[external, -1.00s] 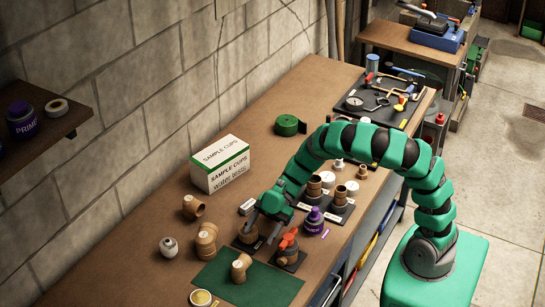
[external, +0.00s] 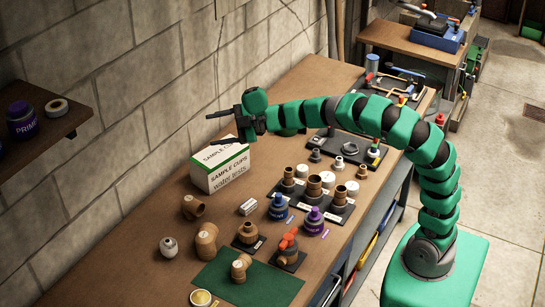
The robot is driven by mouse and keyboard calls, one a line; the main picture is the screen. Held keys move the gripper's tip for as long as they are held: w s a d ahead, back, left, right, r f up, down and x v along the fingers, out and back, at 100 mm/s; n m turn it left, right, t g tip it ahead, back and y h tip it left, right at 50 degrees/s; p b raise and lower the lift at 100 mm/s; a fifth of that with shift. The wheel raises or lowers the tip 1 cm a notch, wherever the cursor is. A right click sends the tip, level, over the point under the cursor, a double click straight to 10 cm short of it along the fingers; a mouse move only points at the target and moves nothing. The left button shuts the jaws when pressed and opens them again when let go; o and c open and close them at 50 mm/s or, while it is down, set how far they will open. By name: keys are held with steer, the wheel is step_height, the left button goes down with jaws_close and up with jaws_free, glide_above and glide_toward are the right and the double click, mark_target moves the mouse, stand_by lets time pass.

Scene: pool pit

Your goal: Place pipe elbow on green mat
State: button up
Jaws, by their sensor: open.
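The green mat (external: 268,286) lies flat on the bench near its front end. A tan pipe elbow (external: 241,267) stands on the mat's upper left part. A larger tan pipe fitting (external: 206,241) stands just beyond the mat's left edge. Another tan elbow-like fitting (external: 193,207) lies further back on the bare wood. My gripper (external: 219,127) is open and empty, raised near the top of the sample cups box and well away from the mat. Its fingers point left, towards the wall.
The white sample cups box (external: 221,167) stands near the wall. A red-handled valve (external: 288,245) sits on a dark pad beside the mat. Blue (external: 278,206) and purple (external: 313,220) jars and several fittings stand to the right. A small white-topped jar (external: 169,246) stands left.

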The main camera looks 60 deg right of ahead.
steer(key=s+d+r+m+t+h, duration=0.3)
steer(key=s+d+r+m+h, duration=0.25)
steer(key=r, duration=0.65)
steer(key=s+d+r+m+t+h, duration=0.25)
steer(key=d+r+m+h, duration=0.3)
steer(key=d+r, duration=0.55)
steer(key=s+a+r+m+g+y, duration=0.1)
steer(key=s+r+m+g, duration=0.2)
steer(key=s, duration=1)
steer(key=r+m, duration=0.1)
steer(key=m, duration=0.1)
steer(key=shift+s+r+m+y, duration=0.15)
steer(key=shift+r+m+y, duration=0.1)
steer(key=shift+m+y, duration=0.15)
